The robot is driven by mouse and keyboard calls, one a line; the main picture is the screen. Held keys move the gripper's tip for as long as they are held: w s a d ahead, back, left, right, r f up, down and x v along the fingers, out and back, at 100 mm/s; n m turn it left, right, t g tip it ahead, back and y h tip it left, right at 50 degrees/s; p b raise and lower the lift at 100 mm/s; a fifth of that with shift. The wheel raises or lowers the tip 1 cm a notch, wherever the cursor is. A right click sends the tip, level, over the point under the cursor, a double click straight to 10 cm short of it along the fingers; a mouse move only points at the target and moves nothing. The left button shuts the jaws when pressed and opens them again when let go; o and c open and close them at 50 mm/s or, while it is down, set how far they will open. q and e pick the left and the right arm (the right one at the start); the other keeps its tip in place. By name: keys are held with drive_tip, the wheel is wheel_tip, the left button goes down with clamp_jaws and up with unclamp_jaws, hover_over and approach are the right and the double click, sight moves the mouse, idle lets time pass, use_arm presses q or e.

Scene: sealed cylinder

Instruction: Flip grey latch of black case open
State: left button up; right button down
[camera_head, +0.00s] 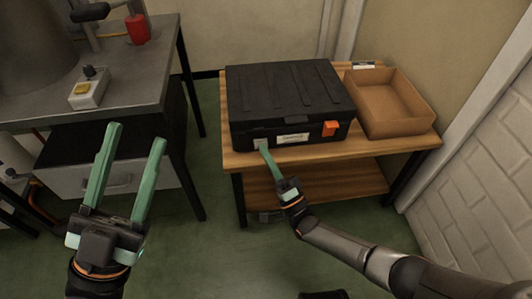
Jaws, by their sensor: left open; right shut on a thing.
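A black case (288,95) with a closed, ribbed lid sits on a wooden table. A small grey latch (260,142) is on the left of its front face, and an orange latch (330,129) is on the right. My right gripper (262,152) reaches up from below with its green fingertips at the grey latch, shut on it; the fingers partly hide the latch. My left gripper (137,138) is open and empty in front of the grey workbench at the left, well apart from the case.
The wooden table (240,160) has an open cardboard box (402,127) at the right of the case. A grey workbench (140,65) at the left holds a switch box (88,90) and a red object (137,28). Green floor between them is free.

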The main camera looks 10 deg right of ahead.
drive_tip(key=c, duration=1)
unclamp_jaws()
drive_tip(key=v, duration=1.2)
drive_tip(key=shift+s+d+f, duration=0.1)
drive_tip(key=shift+s+f, duration=0.05)
drive_tip(key=shift+f, duration=0.05)
drive_tip(key=shift+s, duration=0.1)
